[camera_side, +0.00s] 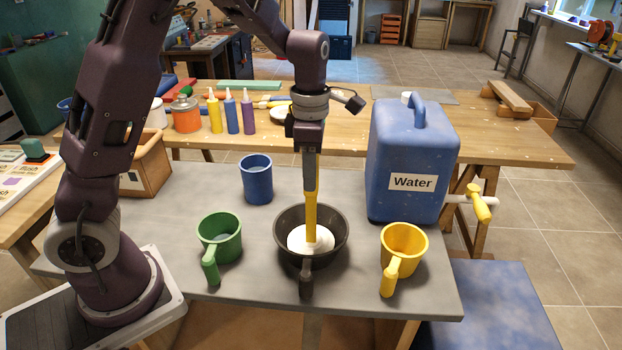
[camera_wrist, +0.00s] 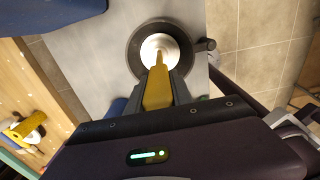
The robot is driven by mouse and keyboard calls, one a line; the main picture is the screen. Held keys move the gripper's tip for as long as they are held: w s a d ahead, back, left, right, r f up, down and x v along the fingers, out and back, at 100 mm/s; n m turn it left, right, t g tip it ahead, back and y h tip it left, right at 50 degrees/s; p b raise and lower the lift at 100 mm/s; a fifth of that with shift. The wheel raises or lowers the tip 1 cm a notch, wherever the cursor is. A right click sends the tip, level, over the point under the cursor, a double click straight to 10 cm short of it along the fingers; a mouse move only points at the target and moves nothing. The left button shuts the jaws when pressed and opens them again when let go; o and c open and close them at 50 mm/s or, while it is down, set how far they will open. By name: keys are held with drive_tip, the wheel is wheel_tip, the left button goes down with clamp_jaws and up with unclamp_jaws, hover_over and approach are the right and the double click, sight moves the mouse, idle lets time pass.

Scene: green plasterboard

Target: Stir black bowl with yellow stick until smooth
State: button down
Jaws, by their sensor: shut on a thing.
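The black bowl (camera_side: 341,233) stands on the grey table and holds a white mass (camera_side: 297,240). Its handle points to the front. My gripper (camera_side: 309,165) is above the bowl, shut on the yellow stick (camera_side: 310,218). The stick is about upright, and its lower end is in the white mass. The wrist view shows the bowl (camera_wrist: 134,55) from above, with the yellow stick (camera_wrist: 157,90) between my fingers and reaching into the white mass (camera_wrist: 151,44). The stick's very tip is hidden in the white mass.
A green mug (camera_side: 220,240) stands left of the bowl, and a yellow mug (camera_side: 404,245) stands right of it. A blue cup (camera_side: 257,180) is behind. A large blue water container (camera_side: 410,165) with a yellow tap (camera_side: 478,203) stands at the back right. The table's front edge is close to the bowl.

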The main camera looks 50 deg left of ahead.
drive_tip(key=shift+r, duration=3.5)
drive_tip(key=shift+r, duration=2.5)
